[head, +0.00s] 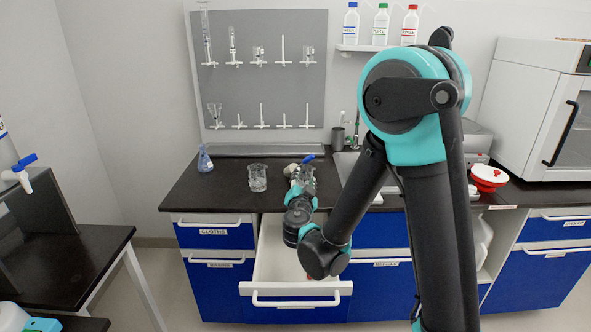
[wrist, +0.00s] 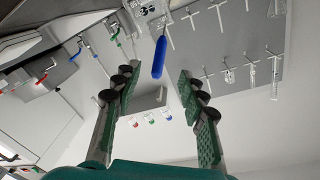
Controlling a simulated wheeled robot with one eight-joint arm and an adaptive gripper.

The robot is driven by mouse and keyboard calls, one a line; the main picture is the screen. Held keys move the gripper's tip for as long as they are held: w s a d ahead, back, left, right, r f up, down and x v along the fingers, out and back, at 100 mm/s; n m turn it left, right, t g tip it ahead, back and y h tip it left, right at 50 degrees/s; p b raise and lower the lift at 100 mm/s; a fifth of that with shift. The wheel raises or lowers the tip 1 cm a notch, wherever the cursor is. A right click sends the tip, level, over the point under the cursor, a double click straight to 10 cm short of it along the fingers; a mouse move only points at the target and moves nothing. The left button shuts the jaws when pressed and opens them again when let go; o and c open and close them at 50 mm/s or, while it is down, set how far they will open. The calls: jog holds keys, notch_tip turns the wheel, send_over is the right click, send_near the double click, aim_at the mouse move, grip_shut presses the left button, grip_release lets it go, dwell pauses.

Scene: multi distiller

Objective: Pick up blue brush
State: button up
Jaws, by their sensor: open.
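A blue handle (wrist: 159,57), which I take as the blue brush, shows in the wrist view just beyond my fingertips, roughly centred between them. Its thin shaft runs to a pale labelled item at the picture's top edge; the bristles cannot be made out. In the head view a small blue tip (head: 308,158) shows above the counter, just behind my gripper (head: 301,180). My arm hides part of this spot. My gripper (wrist: 156,82) is open, its two green-padded fingers spread, with nothing held. The wrist picture appears upside down.
A beaker (head: 257,178) and a blue-tinted flask (head: 205,160) stand left on the dark counter (head: 225,190). A drawer (head: 272,265) is pulled out below my arm. A pegboard (head: 262,70) is behind; a sink (head: 345,165) and red-lidded container (head: 489,176) are right.

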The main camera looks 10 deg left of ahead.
aim_at(306, 163)
jog(key=shift+w+a+f, duration=0.1)
jog(key=shift+w+a, duration=0.15)
jog(key=shift+w, duration=2.05)
jog(key=shift+w+a+r, duration=0.1)
jog(key=shift+w+a, duration=0.2)
jog(key=shift+w, duration=2)
jog(key=shift+w+a+f, duration=0.1)
jog(key=shift+w+a, duration=0.15)
jog(key=shift+w, duration=2.05)
grip_shut()
